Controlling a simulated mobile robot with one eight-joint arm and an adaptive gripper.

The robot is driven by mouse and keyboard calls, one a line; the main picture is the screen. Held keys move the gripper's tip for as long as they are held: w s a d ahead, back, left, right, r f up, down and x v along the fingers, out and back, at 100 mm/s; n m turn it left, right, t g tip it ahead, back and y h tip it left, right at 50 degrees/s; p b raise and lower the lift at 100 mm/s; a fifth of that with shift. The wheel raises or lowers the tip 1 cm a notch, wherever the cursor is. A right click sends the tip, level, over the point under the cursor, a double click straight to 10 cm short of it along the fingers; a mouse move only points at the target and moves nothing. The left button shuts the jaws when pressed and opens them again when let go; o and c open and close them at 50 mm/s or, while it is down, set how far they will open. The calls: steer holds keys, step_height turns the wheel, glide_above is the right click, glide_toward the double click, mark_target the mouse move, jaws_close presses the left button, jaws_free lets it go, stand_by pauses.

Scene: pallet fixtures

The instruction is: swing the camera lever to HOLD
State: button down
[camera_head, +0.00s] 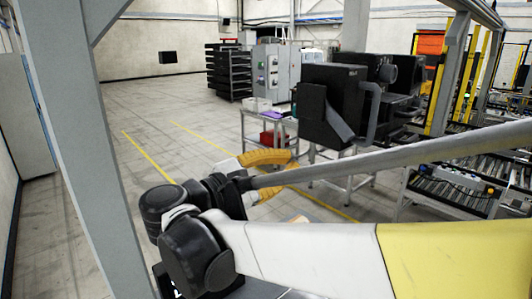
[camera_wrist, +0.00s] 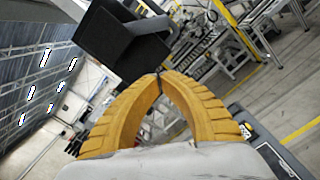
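A black boxy unit (camera_head: 330,105), which may be the camera, stands ahead of my gripper, with a grey slanted plate on its side and a curved dark tube at its right. It also shows in the wrist view (camera_wrist: 105,42), just beyond my fingertips. I cannot clearly make out a lever or any HOLD marking. My gripper (camera_head: 297,166) has two yellow-orange ribbed fingers, left of and below the black unit in the head view. In the wrist view its fingertips (camera_wrist: 161,76) come together with nothing visible held between them. I cannot tell whether they touch the unit.
A small table (camera_head: 268,118) with bins stands behind, near a grey cabinet (camera_head: 272,72) and a black rack (camera_head: 229,72). Roller conveyors (camera_head: 455,190) and yellow posts fill the right side. A grey post (camera_head: 75,130) stands close at left. The floor at left is open.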

mark_target(337, 136)
steer(key=p+x, duration=0.1)
steer(key=x, duration=0.6)
steer(key=shift+w+d+r, duration=0.15)
steer(key=shift+d, duration=0.15)
steer(key=d+r+p, duration=0.1)
steer(key=s+d+r+p, duration=0.1)
steer(key=r, duration=0.1)
steer(key=shift+s+d, duration=0.15)
steer(key=shift+d, duration=0.1)
steer(key=shift+w, duration=0.2)
